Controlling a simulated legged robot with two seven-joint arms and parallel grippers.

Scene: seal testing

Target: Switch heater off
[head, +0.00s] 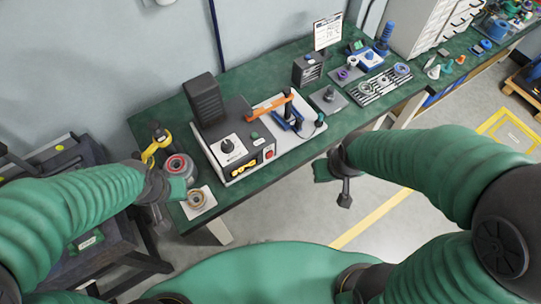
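A bench unit with a white base (287,148), a tall dark tower (204,99) and a front control panel stands on the green workbench. It may be the heater, but I cannot read its labels. Its panel carries yellow controls (245,168) and a red button (269,155). A white plate with a black knob (227,147) is on top. My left gripper (172,187) is left of the unit, beside a round red-and-grey part; its fingers are mostly hidden. My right gripper (338,186) hangs off the bench's front edge, right of the unit, apart from it; its opening is unclear.
An orange-handled lever (270,104) and blue tool (288,124) are on the unit's right half. Trays with rings (382,84) fill the back right. A dark cart (105,255) stands left.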

